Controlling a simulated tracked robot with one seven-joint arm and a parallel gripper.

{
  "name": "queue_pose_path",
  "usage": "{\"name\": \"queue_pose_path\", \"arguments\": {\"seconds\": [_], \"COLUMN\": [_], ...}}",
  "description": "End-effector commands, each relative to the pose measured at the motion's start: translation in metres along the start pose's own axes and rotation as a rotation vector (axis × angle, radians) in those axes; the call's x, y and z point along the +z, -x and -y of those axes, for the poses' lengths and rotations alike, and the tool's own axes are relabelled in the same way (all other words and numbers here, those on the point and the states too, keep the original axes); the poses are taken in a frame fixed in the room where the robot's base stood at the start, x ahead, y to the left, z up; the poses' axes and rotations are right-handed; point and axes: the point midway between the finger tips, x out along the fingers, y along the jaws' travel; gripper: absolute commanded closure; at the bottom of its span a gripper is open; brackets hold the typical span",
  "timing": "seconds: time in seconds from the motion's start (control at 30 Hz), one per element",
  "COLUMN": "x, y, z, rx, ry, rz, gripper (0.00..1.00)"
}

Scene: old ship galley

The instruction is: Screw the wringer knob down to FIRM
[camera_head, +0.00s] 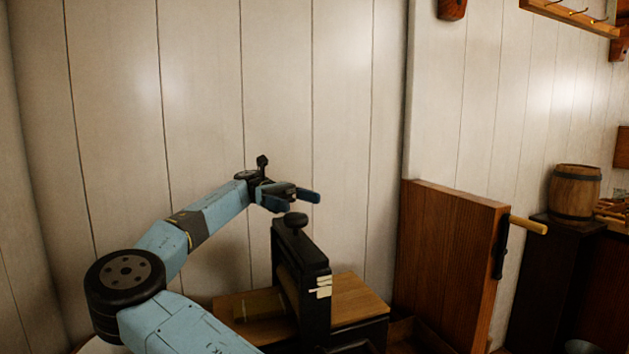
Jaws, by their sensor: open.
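The wringer (308,290) is a dark upright frame standing on a wooden-topped base. Its dark round knob (296,219) sits on top of the frame on a short stem. Small pale labels (323,287) show on the side of the frame, too small to read. My gripper (294,201) is open, with blue fingers, just above and slightly behind or beside the knob; I cannot tell the exact gap. Nothing shows between the fingers. My blue arm reaches in from the lower left.
A tall wooden panel (450,255) with a crank-like handle (526,224) stands at right. A small barrel (574,192) sits on a dark cabinet farther right. The pale plank wall (200,100) is close behind.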

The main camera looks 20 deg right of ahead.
Motion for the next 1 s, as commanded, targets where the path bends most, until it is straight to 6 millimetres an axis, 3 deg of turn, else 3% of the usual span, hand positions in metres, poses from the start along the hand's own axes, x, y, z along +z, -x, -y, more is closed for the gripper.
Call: {"name": "queue_pose_path", "arguments": {"seconds": [0.4, 0.8, 1.0], "x": [0.050, 0.076, 0.085], "y": [-0.041, -0.096, -0.113], "z": [0.018, 0.042, 0.050], "rx": [0.002, 0.002, 0.001], "ry": [0.003, 0.002, 0.001], "rz": [-0.002, -0.001, 0.000], "gripper": [0.07, 0.07, 0.07]}}
